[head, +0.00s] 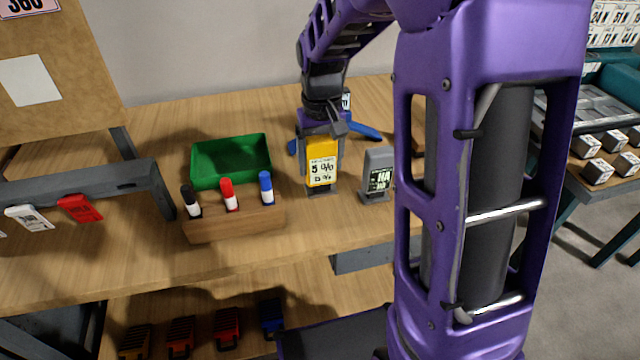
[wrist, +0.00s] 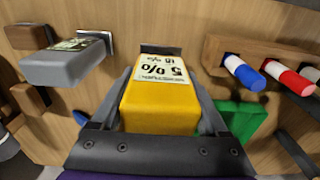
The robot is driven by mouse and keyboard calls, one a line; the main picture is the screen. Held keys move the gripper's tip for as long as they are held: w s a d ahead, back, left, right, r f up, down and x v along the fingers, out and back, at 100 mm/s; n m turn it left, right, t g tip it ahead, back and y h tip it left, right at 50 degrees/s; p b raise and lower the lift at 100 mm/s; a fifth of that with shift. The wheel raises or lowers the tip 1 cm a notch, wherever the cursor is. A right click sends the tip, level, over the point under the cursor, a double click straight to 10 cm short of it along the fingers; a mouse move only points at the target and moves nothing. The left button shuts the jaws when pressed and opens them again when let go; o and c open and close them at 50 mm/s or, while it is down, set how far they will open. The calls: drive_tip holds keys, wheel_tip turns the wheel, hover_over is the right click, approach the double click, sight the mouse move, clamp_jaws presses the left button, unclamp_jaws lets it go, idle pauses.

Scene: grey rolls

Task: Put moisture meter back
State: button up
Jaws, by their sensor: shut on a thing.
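The yellow moisture meter (head: 322,163), with a white label of black percent figures, is upright over the wooden bench top. My gripper (head: 321,145) comes down from above and is shut on it. In the wrist view the meter (wrist: 158,108) lies between the two grey fingers. A small dark piece (head: 319,188) shows at the meter's lower end; I cannot tell whether the meter touches or sits in it.
A grey device (head: 378,172) with a dark label stands close to the right. A wooden block (head: 235,219) holding black, red and blue markers is at the left, a green tray (head: 230,160) behind it. A blue item (head: 364,131) lies behind my gripper. The front right bench top is bare.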

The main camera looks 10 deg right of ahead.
sight(321, 139)
drive_tip(key=shift+f+b, duration=0.5)
drive_tip(key=shift+f, duration=2.1)
drive_tip(key=shift+f, duration=0.2)
drive_tip(key=o, duration=1.3)
drive_tip(key=shift+r, duration=0.1)
wheel_tip(321, 139, up, 12)
drive_tip(key=shift+s+r+p, duration=0.1)
drive_tip(key=shift+s+p, duration=0.05)
drive_tip(key=shift+p, duration=1.05)
